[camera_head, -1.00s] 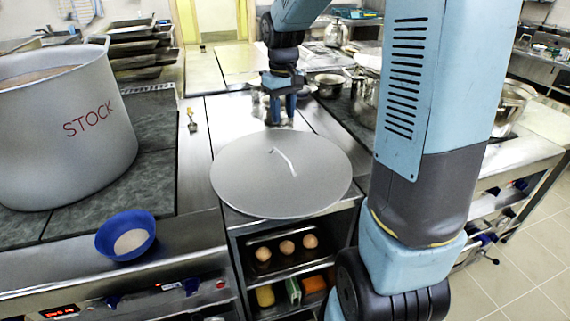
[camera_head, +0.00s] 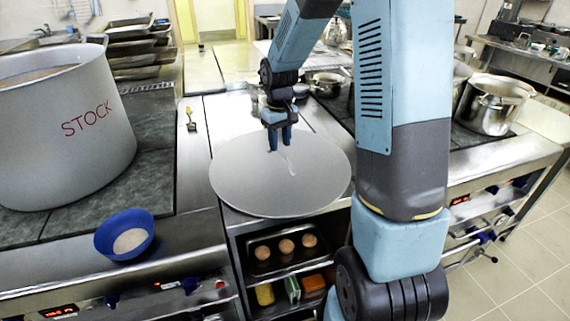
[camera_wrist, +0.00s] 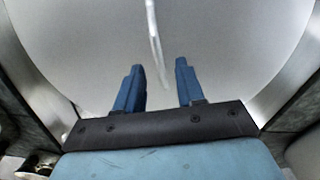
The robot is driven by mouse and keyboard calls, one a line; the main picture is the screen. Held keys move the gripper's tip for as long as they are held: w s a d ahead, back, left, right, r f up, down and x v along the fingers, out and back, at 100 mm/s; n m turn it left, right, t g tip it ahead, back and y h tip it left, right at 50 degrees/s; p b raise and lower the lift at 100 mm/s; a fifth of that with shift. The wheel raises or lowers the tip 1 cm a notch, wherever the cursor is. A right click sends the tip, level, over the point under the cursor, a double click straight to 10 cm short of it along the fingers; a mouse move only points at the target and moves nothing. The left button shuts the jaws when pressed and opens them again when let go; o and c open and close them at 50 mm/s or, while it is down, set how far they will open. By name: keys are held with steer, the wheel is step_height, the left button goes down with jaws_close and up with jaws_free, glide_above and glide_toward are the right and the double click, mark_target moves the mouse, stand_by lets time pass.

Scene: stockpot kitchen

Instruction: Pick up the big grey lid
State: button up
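The big grey lid (camera_head: 255,190) is a wide flat disc lying on the metal counter between the two stove tops. Its thin light handle (camera_head: 287,160) stands near its middle; in the wrist view the handle (camera_wrist: 154,40) runs lengthwise. My gripper (camera_head: 280,148) is over the far part of the lid, close to the handle's far end. In the wrist view my gripper (camera_wrist: 158,66) has its two blue fingers apart with nothing between them but the end of the handle seen below. I cannot tell its exact height above the lid.
A large stockpot (camera_head: 60,135) marked STOCK stands left of the lid. A blue bowl (camera_head: 125,235) sits at the left front. Steel pots (camera_head: 490,105) stand at the right. Shelves under the lid hold eggs (camera_head: 286,246). A small brush-like tool (camera_head: 191,120) lies behind left.

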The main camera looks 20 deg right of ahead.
mark_target(280, 152)
steer(key=shift+w+f, duration=0.1)
steer(key=shift+f, duration=2.45)
steer(key=shift+c, duration=0.5)
jaws_close()
